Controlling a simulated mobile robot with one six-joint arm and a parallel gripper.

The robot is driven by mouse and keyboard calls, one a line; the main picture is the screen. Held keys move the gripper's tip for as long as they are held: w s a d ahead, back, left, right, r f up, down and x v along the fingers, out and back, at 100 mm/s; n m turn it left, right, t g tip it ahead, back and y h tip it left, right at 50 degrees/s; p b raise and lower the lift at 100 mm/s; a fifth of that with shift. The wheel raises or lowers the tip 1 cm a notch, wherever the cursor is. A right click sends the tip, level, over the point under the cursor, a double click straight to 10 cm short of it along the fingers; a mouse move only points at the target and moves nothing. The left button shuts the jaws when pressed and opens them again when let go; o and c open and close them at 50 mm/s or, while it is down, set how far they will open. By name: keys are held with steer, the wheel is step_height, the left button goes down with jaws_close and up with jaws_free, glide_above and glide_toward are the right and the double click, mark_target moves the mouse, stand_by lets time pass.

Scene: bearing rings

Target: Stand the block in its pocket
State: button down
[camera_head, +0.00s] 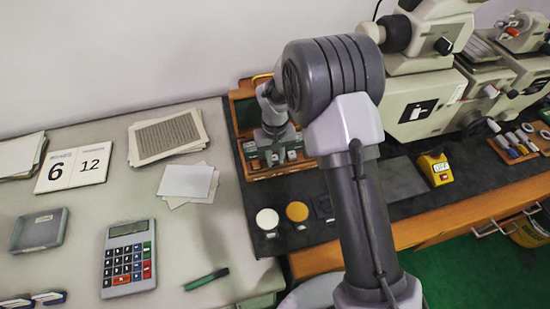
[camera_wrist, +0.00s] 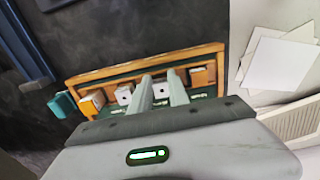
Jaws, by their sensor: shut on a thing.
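A wooden tray (camera_head: 244,106) with a green inside stands on the dark bench mat, left of the big arm joint. It also shows in the wrist view (camera_wrist: 110,71). In the head view my gripper (camera_head: 275,153) is small and low at the tray.
A white disc (camera_head: 267,219) and an orange disc (camera_head: 297,211) lie in front of the tray. A yellow switch box (camera_head: 435,168) and a grey machine (camera_head: 415,105) stand right. A calculator (camera_head: 129,258), papers (camera_head: 168,136) and a grey tray (camera_head: 38,230) lie left.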

steer(key=shift+f, duration=0.1)
steer(key=c, duration=1.2)
jaws_free()
steer(key=shift+o, duration=0.2)
step_height(320, 180, up, 9)
steer(key=p, duration=0.6)
steer(key=shift+f, duration=0.25)
